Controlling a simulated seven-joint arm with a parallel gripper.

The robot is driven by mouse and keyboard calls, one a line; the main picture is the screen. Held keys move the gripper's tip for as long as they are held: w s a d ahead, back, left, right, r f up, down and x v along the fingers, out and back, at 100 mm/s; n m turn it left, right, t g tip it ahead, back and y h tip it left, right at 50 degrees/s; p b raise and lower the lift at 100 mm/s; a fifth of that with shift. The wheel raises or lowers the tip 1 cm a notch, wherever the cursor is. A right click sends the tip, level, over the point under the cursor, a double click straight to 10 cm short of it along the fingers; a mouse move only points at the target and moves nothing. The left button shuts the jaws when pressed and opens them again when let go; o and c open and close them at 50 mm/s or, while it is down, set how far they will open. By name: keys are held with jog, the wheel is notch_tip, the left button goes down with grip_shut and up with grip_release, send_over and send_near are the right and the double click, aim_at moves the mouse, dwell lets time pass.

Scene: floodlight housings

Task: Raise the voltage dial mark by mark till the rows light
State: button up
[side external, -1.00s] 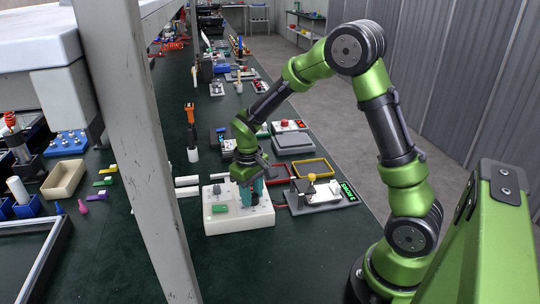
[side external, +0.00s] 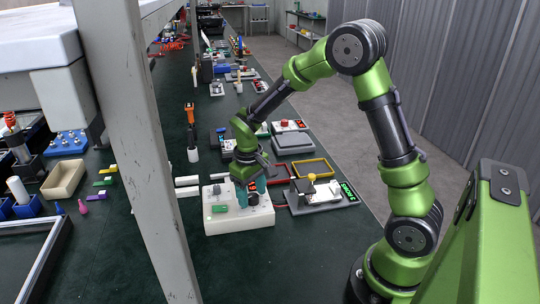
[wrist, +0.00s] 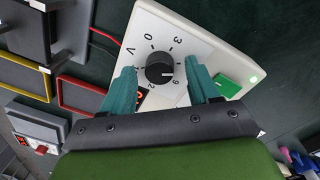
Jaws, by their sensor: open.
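The voltage dial is a black round knob (wrist: 160,70) on a white box (side external: 245,219). Printed numbers, including 0 and 3, and a V surround it in the wrist view. Its white pointer line seems to point right, on the side between the 3 and the lower number. My gripper (wrist: 163,66) is open, with one teal finger on each side of the knob. I cannot tell whether the fingers touch it. A red-lit display (side external: 250,184) on the box is partly hidden by the fingers. No lit rows can be made out.
A green block (side external: 221,209) sits on the box. To the right, a grey plate (side external: 297,207) carries a white unit (side external: 323,194) and a green-lit display (side external: 349,191). Red and yellow frames lie behind it. A grey post (side external: 150,150) stands in the foreground.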

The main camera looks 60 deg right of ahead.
aim_at(249, 197)
notch_tip(249, 197, up, 17)
jog(key=shift+a+f, duration=0.2)
jog(key=shift+a, duration=0.2)
jog(key=s+a+r+m+t+y, duration=0.1)
jog(key=s+a+t, duration=0.2)
jog(key=s, duration=0.4)
jog(key=s+a+r+m+t+y, duration=0.1)
jog(key=s+a+t, duration=0.3)
jog(key=s, duration=0.4)
jog(key=shift+a+y, duration=0.2)
jog(key=shift+y, duration=0.1)
dwell(4.2)
